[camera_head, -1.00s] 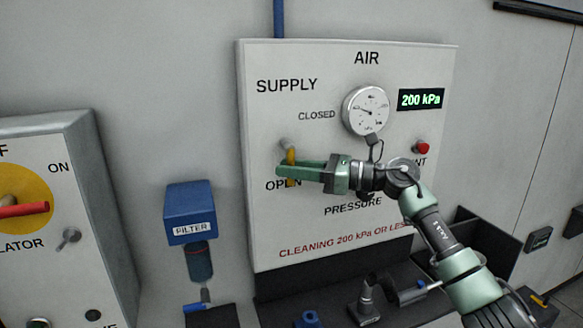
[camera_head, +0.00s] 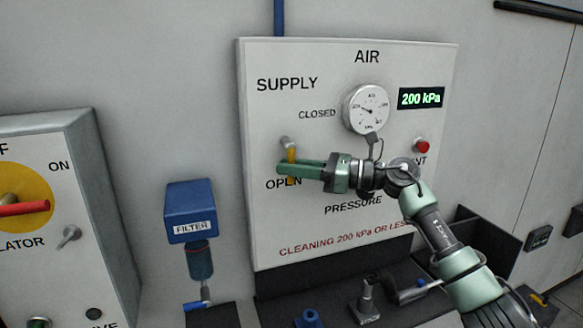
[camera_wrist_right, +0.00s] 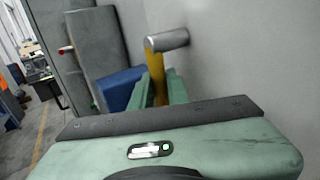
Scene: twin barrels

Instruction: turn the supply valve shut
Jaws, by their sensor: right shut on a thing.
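The supply valve's yellow handle (camera_head: 291,154) hangs down from its grey stem (camera_head: 286,142) on the white AIR panel (camera_head: 420,60), pointing at the OPEN label (camera_head: 283,184). My right gripper (camera_head: 284,169) comes in from the right and is shut on the handle, its green fingers on either side. In the right wrist view the yellow handle (camera_wrist_right: 156,78) stands between the green fingers, below the silver stem (camera_wrist_right: 167,40). The fingers hide part of the handle. The CLOSED label (camera_head: 317,114) is up and right of the stem. My left gripper does not show.
A round gauge (camera_head: 367,108), a display reading 200 kPa (camera_head: 421,98) and a red button (camera_head: 422,146) are on the panel. A blue filter (camera_head: 191,212) hangs left of it. A box with a red-handled switch (camera_head: 22,208) stands farther left. A dark shelf (camera_head: 335,285) lies below the panel.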

